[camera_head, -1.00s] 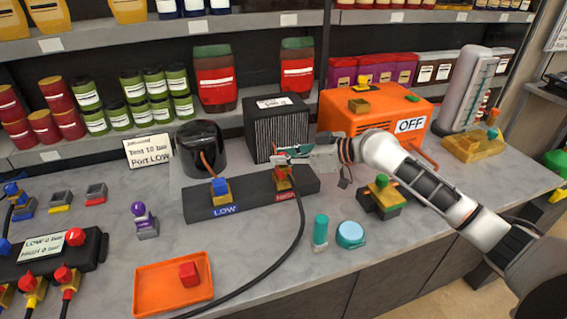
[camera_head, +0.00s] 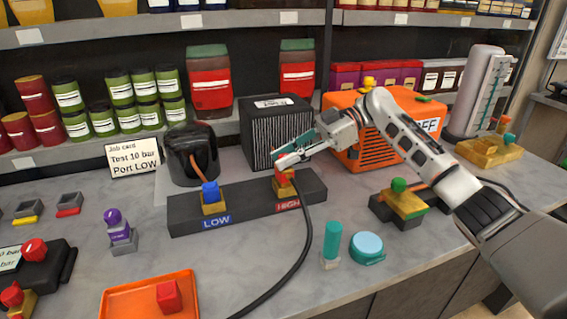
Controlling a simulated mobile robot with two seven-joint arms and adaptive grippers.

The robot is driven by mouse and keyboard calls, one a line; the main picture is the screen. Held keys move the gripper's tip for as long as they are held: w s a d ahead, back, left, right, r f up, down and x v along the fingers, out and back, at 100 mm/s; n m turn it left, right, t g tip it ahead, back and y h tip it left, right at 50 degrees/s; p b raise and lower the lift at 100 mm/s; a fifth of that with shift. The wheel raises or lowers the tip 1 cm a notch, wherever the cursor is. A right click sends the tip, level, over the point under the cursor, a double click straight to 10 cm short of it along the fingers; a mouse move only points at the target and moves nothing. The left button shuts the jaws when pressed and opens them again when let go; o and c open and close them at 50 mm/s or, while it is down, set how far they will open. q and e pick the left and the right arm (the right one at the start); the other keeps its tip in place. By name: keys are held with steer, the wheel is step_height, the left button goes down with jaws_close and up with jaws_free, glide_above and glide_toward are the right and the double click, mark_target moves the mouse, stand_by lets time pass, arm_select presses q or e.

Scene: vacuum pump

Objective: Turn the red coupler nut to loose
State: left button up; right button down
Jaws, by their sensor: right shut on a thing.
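The red coupler nut (camera_head: 284,180) sits on the brass fitting of the port marked HIGH, on the dark block (camera_head: 245,205). A black hose runs from there down to the front. My right gripper (camera_head: 284,161) reaches in from the right and is shut on the red coupler nut, its fingers hiding the nut's upper part. The nut's turn position is too small to tell. The port marked LOW holds a blue nut (camera_head: 210,192). My left gripper is out of view.
A black pot (camera_head: 192,155) and a ribbed black box (camera_head: 272,125) stand behind the block. A teal cylinder (camera_head: 332,240), a green-knobbed valve (camera_head: 400,200) and an orange tray (camera_head: 130,302) are in front.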

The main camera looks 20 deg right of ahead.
steer(key=shift+f+n+g+b, duration=0.3)
steer(key=shift+n+g+b, duration=0.3)
steer(key=shift+g, duration=0.2)
steer(key=shift+r+n, duration=0.15)
steer(key=shift+n, duration=0.15)
steer(key=c, duration=1.8)
jaws_free()
steer(key=shift+r, duration=0.1)
steer(key=v, duration=0.7)
steer(key=shift+w+d+r, duration=0.1)
steer(key=shift+d, duration=0.05)
